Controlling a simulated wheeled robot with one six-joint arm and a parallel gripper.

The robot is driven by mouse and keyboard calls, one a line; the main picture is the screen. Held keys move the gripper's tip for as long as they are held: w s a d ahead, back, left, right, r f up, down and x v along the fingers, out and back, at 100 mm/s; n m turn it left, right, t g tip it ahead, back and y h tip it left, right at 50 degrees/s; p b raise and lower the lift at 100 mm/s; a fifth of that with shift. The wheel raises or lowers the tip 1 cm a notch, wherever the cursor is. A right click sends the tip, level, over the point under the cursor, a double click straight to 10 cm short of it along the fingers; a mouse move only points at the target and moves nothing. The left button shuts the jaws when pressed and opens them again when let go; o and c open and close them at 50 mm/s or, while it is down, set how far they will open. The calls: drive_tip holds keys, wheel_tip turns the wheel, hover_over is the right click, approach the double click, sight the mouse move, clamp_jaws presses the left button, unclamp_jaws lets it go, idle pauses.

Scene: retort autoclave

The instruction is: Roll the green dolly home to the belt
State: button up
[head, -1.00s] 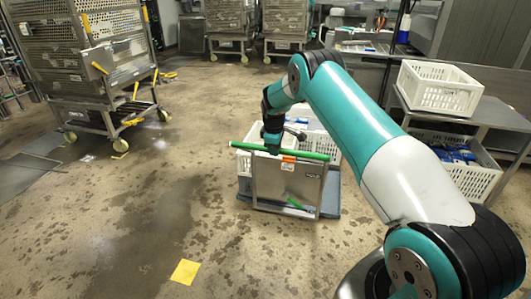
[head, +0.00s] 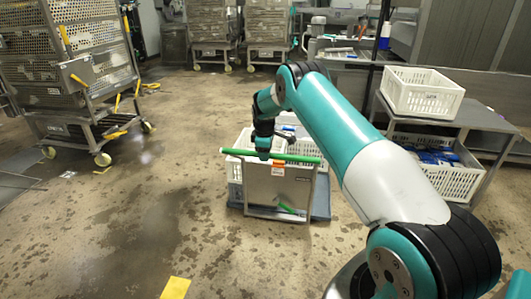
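The green dolly shows in the head view as a metal frame panel (head: 268,187) with a green handle bar (head: 300,159) along its top and a dark blue-grey base (head: 320,199) on the floor. White crates (head: 236,170) stand on it behind the panel. My gripper (head: 264,155) is at the green bar, left of its orange mark, reaching down from above. The fingers look closed around the bar, though they are small and partly hidden. I cannot pick out the belt with certainty.
A tall perforated rack cart (head: 75,80) on wheels stands at the left. A table (head: 478,118) at the right bears a white crate (head: 422,91), with another crate (head: 455,178) below. A yellow floor mark (head: 175,288) lies in front. The floor left of the dolly is clear.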

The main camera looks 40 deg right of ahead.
drive_tip(key=shift+s, duration=0.1)
drive_tip(key=p+v, duration=0.1)
drive_tip(key=v, duration=1.6)
drive_tip(key=shift+r, duration=0.2)
drive_tip(key=s+a+r+y, duration=0.1)
drive_tip(key=s+a+r, duration=0.2)
drive_tip(key=s+a, duration=0.35)
drive_tip(key=s+a+r+y, duration=0.1)
drive_tip(key=s+a+r, duration=0.25)
drive_tip(key=a, duration=0.55)
drive_tip(key=s+a+r+y, duration=0.1)
drive_tip(key=s+a+r, duration=0.3)
drive_tip(key=a, duration=0.4)
drive_tip(key=s+a+g+y, duration=0.1)
drive_tip(key=s+a, duration=0.3)
drive_tip(key=s, duration=0.5)
drive_tip(key=s+a+m+y, duration=0.1)
drive_tip(key=s+a, duration=0.2)
drive_tip(key=s, duration=0.5)
drive_tip(key=s+a+g+y, duration=0.1)
drive_tip(key=s+a, duration=0.3)
drive_tip(key=s, duration=0.5)
wheel_tip(320, 180, up, 15)
drive_tip(key=p, duration=1.5)
drive_tip(key=shift+f, duration=0.2)
